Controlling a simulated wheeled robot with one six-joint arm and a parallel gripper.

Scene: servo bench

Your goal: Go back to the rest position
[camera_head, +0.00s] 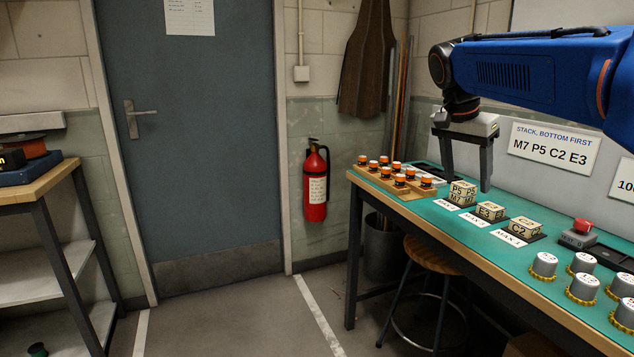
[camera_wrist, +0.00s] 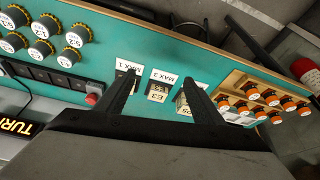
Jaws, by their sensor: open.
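My gripper (camera_head: 467,184) hangs pointing down above the left part of the bench, open, with nothing between its fingers. It also shows open in the wrist view (camera_wrist: 160,78). Behind and below the fingers in the head view, a cream block P5 (camera_head: 462,188) sits on block M7 (camera_head: 462,199). Block E3 (camera_head: 490,212) and block C2 (camera_head: 523,228) stand apart to the right, each on its own dark pad. In the wrist view, E3 (camera_wrist: 157,93) shows between the fingers; the right finger partly covers the P5 stack, and the left finger mostly hides C2.
A wooden rack (camera_head: 395,184) of orange-capped pieces stands at the bench's left end. A red button (camera_head: 582,225) and several grey-topped round pieces (camera_head: 582,288) are on the right. A sign (camera_head: 553,148) reads "M7 P5 C2 E3". A stool (camera_head: 432,256) stands under the bench.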

